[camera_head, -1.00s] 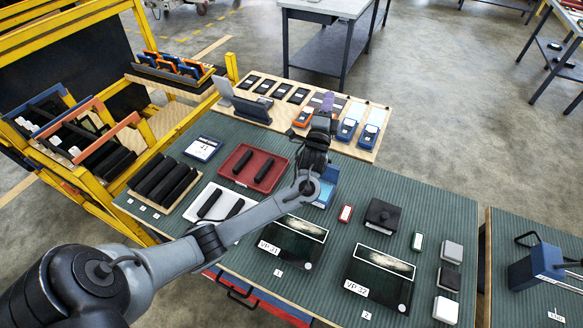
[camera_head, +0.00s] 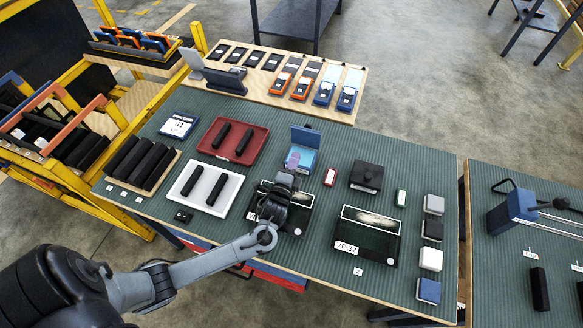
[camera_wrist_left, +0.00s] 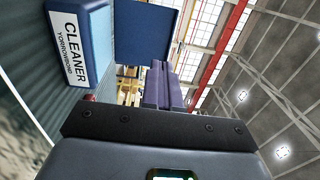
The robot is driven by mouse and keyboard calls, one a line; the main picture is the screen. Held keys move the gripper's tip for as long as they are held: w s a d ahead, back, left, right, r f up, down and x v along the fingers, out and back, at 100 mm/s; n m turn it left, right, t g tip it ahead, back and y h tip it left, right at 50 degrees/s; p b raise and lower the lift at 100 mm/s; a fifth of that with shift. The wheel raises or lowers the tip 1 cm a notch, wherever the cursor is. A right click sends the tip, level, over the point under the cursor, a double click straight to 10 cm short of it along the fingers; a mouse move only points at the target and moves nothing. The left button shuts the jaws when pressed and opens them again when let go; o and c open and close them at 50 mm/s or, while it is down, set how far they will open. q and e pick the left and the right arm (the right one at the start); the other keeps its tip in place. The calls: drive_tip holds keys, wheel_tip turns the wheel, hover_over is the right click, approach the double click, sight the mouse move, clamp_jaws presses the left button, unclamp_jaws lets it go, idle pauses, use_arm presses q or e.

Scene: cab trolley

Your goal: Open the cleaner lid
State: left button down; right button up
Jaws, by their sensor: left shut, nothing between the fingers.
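The blue cleaner box (camera_head: 309,160) stands on the green ribbed bench mat. Its lid (camera_head: 306,137) stands raised at the back of the box. In the left wrist view the box's side with the CLEANER label (camera_wrist_left: 78,42) shows at upper left, and the raised blue lid (camera_wrist_left: 143,32) beside it. My left gripper (camera_head: 292,159) has purple fingers and is at the front left of the box, covering part of it. In the left wrist view its fingers (camera_wrist_left: 162,86) are together and hold nothing. I cannot tell whether they touch the box. My right gripper is out of view.
A red tray (camera_head: 233,140) and a white tray (camera_head: 205,188) with black bars lie left of the box. A small red item (camera_head: 330,177) and a black block (camera_head: 367,175) sit to its right. Dark panel VP 32 (camera_head: 367,238) lies in front right.

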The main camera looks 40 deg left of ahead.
sight(306, 133)
use_arm(q)
drive_tip(key=b+x, duration=0.1)
drive_tip(key=x, duration=0.7)
drive_tip(key=shift+w+a, duration=0.15)
drive_tip(key=shift+w, duration=0.2)
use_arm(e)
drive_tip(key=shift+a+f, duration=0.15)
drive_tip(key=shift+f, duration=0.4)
use_arm(q)
drive_tip(key=shift+r, duration=0.1)
